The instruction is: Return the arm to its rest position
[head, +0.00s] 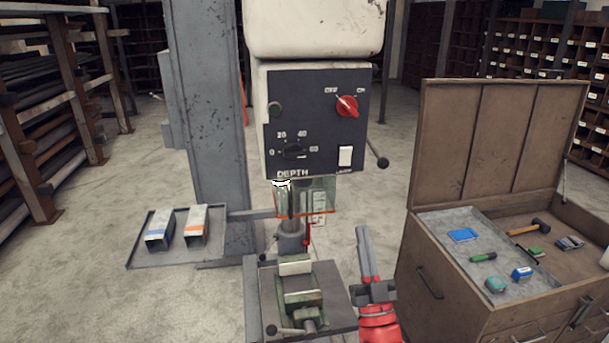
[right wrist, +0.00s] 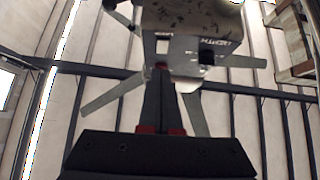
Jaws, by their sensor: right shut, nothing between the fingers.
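My right gripper (head: 363,234) is shut and empty, with its fingers pointing up, in the lower middle of the head view. It is just right of the drill press vise (head: 300,290) and left of the wooden tool chest, apart from both as far as I can see. The red end of my right arm shows below it. In the right wrist view the closed fingers (right wrist: 160,72) point up toward the underside of the drill press head (right wrist: 190,18). My left gripper is not in view.
The drill press panel (head: 315,120) with a red knob (head: 347,106) stands above and behind my gripper. A side tray (head: 140,255) holds two metal pieces. The open tool chest (head: 440,290) stands close at right. Shelves line both sides; open floor lies at left.

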